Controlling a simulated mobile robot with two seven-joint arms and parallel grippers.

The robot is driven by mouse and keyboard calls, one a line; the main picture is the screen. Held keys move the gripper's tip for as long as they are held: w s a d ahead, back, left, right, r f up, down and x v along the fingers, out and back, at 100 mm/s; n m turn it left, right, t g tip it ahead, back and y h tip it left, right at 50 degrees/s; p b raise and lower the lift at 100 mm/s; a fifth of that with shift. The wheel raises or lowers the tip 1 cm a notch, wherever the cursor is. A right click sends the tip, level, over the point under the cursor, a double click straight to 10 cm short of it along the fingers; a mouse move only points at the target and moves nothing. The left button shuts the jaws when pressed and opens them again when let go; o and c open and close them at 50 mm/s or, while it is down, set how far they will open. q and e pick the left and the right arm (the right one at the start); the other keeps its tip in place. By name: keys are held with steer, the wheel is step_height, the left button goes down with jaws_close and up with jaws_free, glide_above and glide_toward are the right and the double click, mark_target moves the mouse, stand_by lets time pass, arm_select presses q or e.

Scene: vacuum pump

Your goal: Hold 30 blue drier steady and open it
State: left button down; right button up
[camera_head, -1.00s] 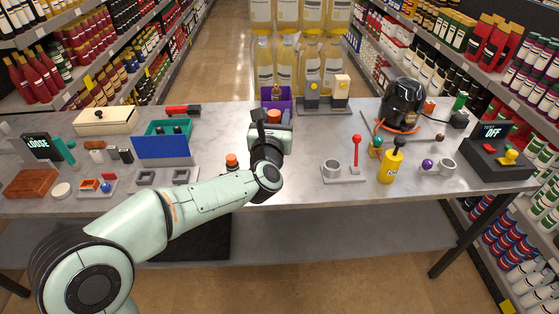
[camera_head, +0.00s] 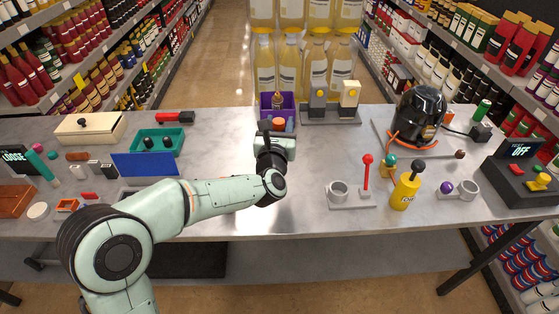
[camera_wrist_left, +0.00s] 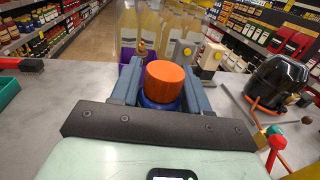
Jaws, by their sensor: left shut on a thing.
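My left gripper (camera_head: 278,131) reaches over the middle of the table. In the left wrist view its two blue-grey fingers (camera_wrist_left: 163,90) are shut on the blue drier (camera_wrist_left: 158,104), one on either side. The drier has a wide orange cap (camera_wrist_left: 166,82), which sits on its top and also shows in the head view (camera_head: 279,123). Only a sliver of the dark blue body shows below the cap. The drier's base is hidden, so I cannot tell whether it touches the table. My right gripper is not in view.
A purple bin (camera_head: 266,113) stands just beyond my left gripper. To the right are a grey cup fixture (camera_head: 338,191), a red-knobbed lever (camera_head: 367,173), a yellow bottle (camera_head: 404,192), a black pump (camera_head: 419,112) and an "OFF" panel (camera_head: 519,150). A blue panel (camera_head: 146,164) stands left.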

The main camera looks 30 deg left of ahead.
arm_select(q)
step_height(320, 180, down, 11)
steer(key=shift+f, duration=0.2)
steer(key=shift+w+f+b, duration=0.1)
steer(key=shift+b, duration=0.25)
steer(key=shift+f, duration=0.15)
steer(key=c, duration=0.5)
jaws_free()
steer(key=shift+c, duration=0.2)
steer(key=b+v, duration=0.2)
steer(key=v, duration=1)
